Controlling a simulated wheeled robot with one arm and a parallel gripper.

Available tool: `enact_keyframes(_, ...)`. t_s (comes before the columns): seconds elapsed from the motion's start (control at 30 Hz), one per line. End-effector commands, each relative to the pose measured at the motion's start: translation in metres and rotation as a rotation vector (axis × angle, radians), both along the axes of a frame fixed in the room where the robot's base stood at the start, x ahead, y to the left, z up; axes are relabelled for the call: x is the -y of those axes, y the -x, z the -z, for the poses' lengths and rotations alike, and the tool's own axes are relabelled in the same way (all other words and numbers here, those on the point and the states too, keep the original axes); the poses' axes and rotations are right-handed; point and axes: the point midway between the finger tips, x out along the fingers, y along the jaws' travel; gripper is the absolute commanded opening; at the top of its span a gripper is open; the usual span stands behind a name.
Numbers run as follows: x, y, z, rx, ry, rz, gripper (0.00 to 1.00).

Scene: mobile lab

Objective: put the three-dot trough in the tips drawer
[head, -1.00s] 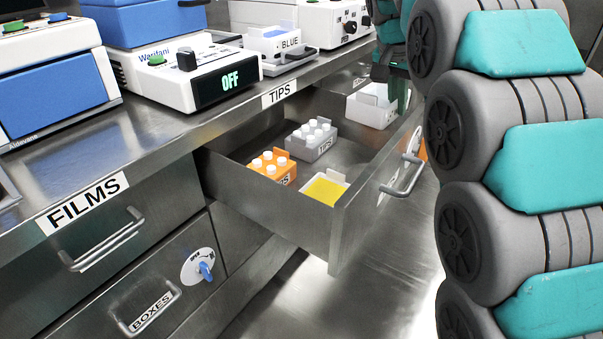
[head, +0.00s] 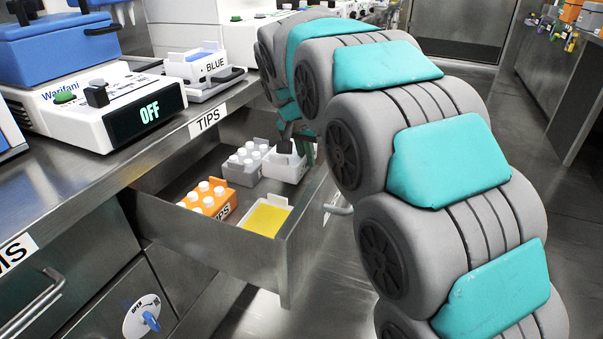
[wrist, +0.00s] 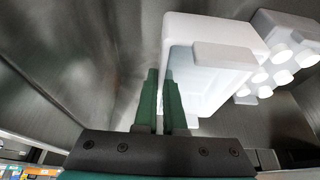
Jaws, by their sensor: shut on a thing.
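The white trough (head: 284,168) is in the open tips drawer (head: 215,250), beside the grey tip box. My gripper (head: 290,140) is at the trough's upper edge, partly hidden by my arm. In the wrist view, my gripper's green fingers (wrist: 161,103) are shut on the trough's near wall, and the white trough (wrist: 212,65) extends beyond them. Its dot marks do not show. I cannot tell whether it touches the drawer floor. A second trough with yellow contents (head: 266,217) stands at the drawer's front.
An orange tip box (head: 208,200) and a grey tip box (head: 246,162) with white knobs stand in the drawer. The counter edge (head: 185,135) with the TIPS label overhangs the drawer's back. Devices, including one reading OFF (head: 120,105), stand on the counter.

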Motion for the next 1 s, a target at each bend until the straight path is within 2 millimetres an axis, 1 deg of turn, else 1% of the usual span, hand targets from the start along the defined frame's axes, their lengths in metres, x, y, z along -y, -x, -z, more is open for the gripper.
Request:
enact_keyframes(0.03,0.000,0.000,0.005,-0.001,0.001,0.000,0.00)
enact_keyframes(0.17,0.000,0.001,0.015,-0.002,0.000,0.000,0.00)
enact_keyframes(0.33,0.000,0.001,0.039,-0.003,0.001,0.000,0.00)
enact_keyframes(0.4,0.000,0.001,0.044,-0.003,0.001,0.001,0.00)
enact_keyframes(0.63,0.000,0.000,0.043,0.000,0.000,0.001,0.00)
enact_keyframes(0.73,0.000,0.000,0.046,0.000,0.000,0.001,0.00)
enact_keyframes(0.77,0.000,0.000,0.047,0.000,0.000,0.001,0.08)
enact_keyframes(0.8,0.000,0.000,0.046,0.000,0.000,0.001,0.13)
enact_keyframes(1.0,0.000,0.000,0.046,0.000,0.000,0.001,0.35)
